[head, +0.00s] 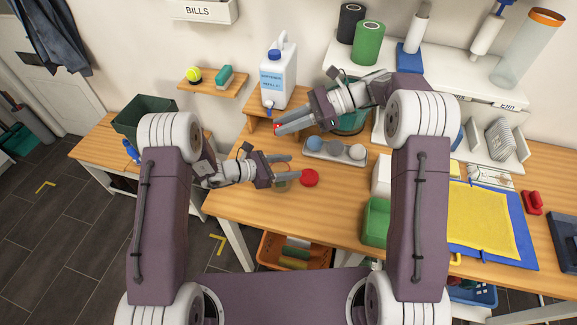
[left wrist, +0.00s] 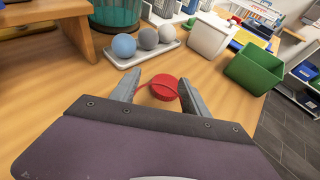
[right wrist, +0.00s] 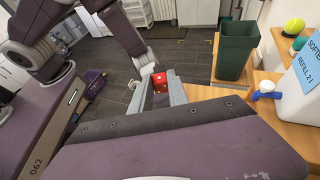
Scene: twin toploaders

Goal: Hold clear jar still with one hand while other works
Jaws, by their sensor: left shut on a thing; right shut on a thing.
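The clear jar (head: 281,186) stands on the wooden table and shows only faintly. My left gripper (head: 295,166) is around it, its fingers apart at the jar's width and shut on it. In the left wrist view, the see-through jar is hard to make out between the fingers (left wrist: 160,86). A round red lid (head: 310,178) lies on the table just beyond the left fingertips. My right gripper (head: 278,125) is raised near the softener jug and shut on a small red object (right wrist: 160,84). That object is mostly hidden by the fingers in the head view.
A white softener jug (head: 278,80) stands on a small wooden riser behind the right gripper. A grey tray (head: 312,154) with three balls lies beyond the lid. A green bin (head: 376,222) stands to the right. Bare tabletop (head: 325,215) lies in front.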

